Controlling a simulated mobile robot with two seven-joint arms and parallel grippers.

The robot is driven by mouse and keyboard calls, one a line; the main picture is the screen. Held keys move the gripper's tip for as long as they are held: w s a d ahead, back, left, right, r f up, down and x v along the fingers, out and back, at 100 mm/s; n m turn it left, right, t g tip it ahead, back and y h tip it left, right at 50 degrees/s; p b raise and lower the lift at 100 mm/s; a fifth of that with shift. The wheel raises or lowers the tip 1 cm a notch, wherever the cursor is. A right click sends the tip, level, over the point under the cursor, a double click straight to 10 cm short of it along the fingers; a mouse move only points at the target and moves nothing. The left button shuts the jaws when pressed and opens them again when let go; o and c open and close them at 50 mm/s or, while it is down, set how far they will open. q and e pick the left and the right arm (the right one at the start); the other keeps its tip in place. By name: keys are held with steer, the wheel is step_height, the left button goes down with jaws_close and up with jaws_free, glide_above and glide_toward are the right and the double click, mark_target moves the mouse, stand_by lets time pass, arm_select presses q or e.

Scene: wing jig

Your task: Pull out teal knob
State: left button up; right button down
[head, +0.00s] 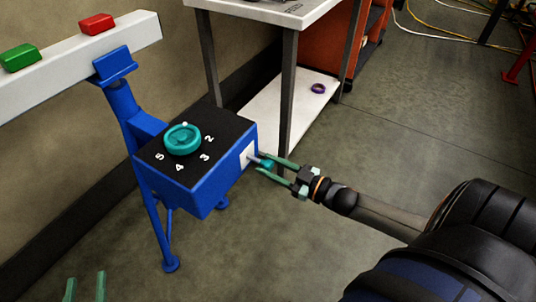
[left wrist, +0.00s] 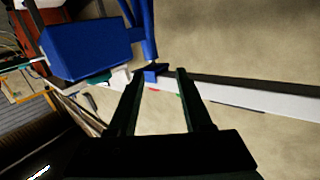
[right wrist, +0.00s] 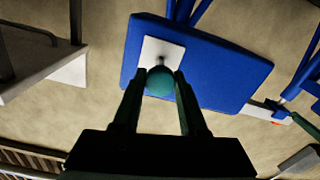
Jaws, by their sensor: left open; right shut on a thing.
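The teal knob (head: 266,163) is on the right side of the blue box, at the end of a short rod from a white plate (head: 249,155). My right gripper (head: 281,171) is shut on this knob. In the right wrist view the round knob (right wrist: 160,83) sits between the fingertips, in front of the white plate (right wrist: 160,50). My left gripper (head: 86,285) is open and empty at the bottom left of the head view, apart from the box. Its open fingers (left wrist: 160,80) also show in the left wrist view.
The blue box (head: 205,190) has a black top with a teal dial (head: 183,138) and numbers. A blue stand (head: 125,105) carries a white beam (head: 130,32) with a red block (head: 97,23) and a green block (head: 20,57). A shelved table (head: 290,100) stands behind. The floor in front is clear.

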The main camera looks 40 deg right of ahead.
steer(key=shift+s+f, duration=0.15)
arm_select(q)
steer(key=shift+r, duration=0.1)
arm_select(e)
steer(key=shift+c, duration=2.2)
jaws_free()
steer(key=shift+d, duration=0.1)
steer(key=shift+s, duration=0.1)
steer(key=shift+s+d, duration=0.1)
steer(key=shift+s, duration=0.15)
arm_select(q)
steer(key=s+f+g+p, duration=0.1)
steer(key=s+f+g, duration=0.2)
steer(key=f, duration=0.3)
steer(key=s+f+n+g+y+p, duration=0.1)
steer(key=s+f+g, duration=0.2)
steer(key=f, duration=0.4)
steer(key=shift+s+f+n+g, duration=0.3)
steer(key=shift+s, duration=0.25)
arm_select(e)
steer(key=v, duration=1.2)
arm_select(q)
steer(key=shift+d, duration=0.1)
